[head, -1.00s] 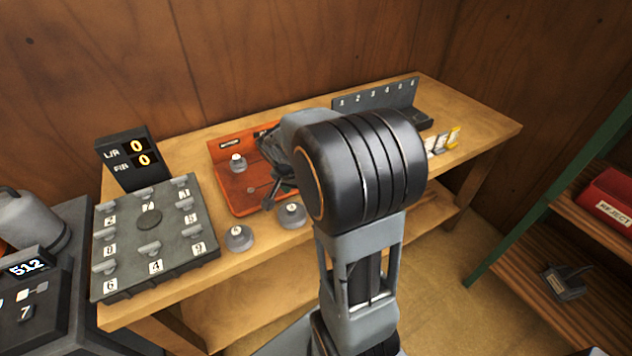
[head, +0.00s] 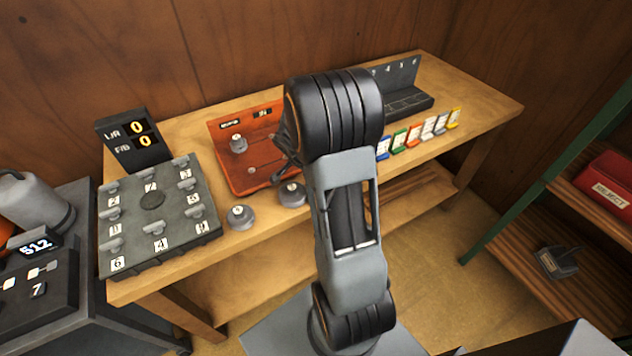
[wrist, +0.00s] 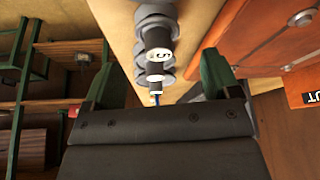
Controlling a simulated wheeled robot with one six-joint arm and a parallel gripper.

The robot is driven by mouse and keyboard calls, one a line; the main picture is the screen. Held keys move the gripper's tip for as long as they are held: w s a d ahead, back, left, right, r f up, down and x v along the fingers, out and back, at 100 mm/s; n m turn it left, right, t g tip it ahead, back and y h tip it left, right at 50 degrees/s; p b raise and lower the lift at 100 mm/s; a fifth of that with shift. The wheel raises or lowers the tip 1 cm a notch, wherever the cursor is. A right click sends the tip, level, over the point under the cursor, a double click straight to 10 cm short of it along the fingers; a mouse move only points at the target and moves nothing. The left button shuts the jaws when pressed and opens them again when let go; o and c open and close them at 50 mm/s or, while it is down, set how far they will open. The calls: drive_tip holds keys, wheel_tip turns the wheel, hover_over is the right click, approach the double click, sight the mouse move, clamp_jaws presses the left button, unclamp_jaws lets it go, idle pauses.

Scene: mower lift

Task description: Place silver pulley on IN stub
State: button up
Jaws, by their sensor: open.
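My gripper (wrist: 160,62) is open in the wrist view, its green fingers on either side of a grey pulley with a dark hub and a white number tag (wrist: 157,54). Its fingers appear empty. In the head view, one silver-grey pulley (head: 240,216) and another (head: 292,194) stand on the bench's front edge; which is the one meant is unclear. My arm hides the board's right side.
A grey numbered block (head: 135,235) with several pieces stands left of the board, before a black display (head: 128,150). Coloured tags (head: 415,138) line the bench's right front edge, with a dark numbered rack (head: 400,85) behind. A red REJECT bin (head: 610,190) is on the right shelf.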

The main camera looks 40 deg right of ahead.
drive_tip(key=shift+p+x, duration=0.65)
drive_tip(key=shift+x, duration=2)
drive_tip(key=shift+a, duration=0.15)
drive_tip(key=c, duration=1.2)
drive_tip(key=shift+c, duration=0.2)
